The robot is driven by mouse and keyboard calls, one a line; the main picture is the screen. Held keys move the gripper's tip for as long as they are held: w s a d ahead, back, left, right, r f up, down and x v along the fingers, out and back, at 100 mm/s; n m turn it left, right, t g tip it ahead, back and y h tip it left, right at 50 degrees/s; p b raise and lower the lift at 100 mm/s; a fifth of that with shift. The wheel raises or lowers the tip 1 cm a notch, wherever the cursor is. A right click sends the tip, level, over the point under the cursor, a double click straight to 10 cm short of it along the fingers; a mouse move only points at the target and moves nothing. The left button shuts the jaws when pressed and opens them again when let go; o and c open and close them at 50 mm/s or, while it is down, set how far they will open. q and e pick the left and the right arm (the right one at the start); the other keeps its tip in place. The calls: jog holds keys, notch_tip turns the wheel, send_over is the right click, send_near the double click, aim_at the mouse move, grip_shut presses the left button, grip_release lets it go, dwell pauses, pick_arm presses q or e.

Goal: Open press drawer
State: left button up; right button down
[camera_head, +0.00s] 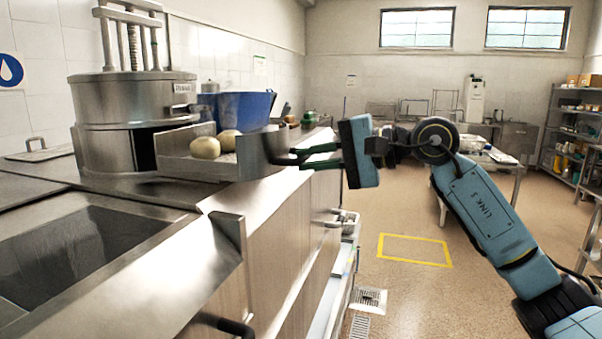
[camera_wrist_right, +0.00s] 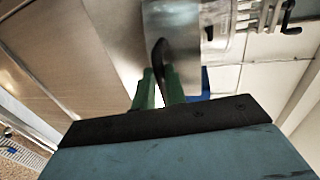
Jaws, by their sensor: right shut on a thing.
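The round steel press (camera_head: 130,105) stands on the counter at the left, with a dark opening in its side. Its metal drawer (camera_head: 251,156) sticks out of that opening, with two pale round items (camera_head: 206,148) in it. The drawer's dark handle (camera_head: 285,159) is on its front. My right gripper (camera_head: 312,156) comes in from the right and is shut on the handle. In the wrist view its green fingers (camera_wrist_right: 160,90) are on either side of the dark handle (camera_wrist_right: 162,54). My left gripper is out of view.
A blue container (camera_head: 238,108) stands on the counter behind the drawer. A sunken basin (camera_head: 80,255) is in the near counter. Cabinet fronts (camera_head: 290,235) drop below the counter edge. The floor with a yellow outline (camera_head: 415,262) is clear to the right.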

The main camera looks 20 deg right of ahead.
jog(key=shift+f+b+v, duration=0.2)
jog(key=shift+b+v, duration=0.35)
jog(key=shift+v, duration=0.5)
jog(key=shift+f+b+v, duration=0.25)
jog(key=shift+b+v, duration=0.25)
jog(key=shift+v, duration=0.55)
jog(key=c, duration=1.9)
grip_release()
jog(key=o, duration=0.4)
jog(key=shift+s+d, duration=0.25)
jog(key=shift+d, duration=0.05)
jog(key=shift+o, duration=0.2)
jog(key=shift+w+a, duration=0.1)
jog(key=b+v, duration=0.3)
jog(key=v, duration=1)
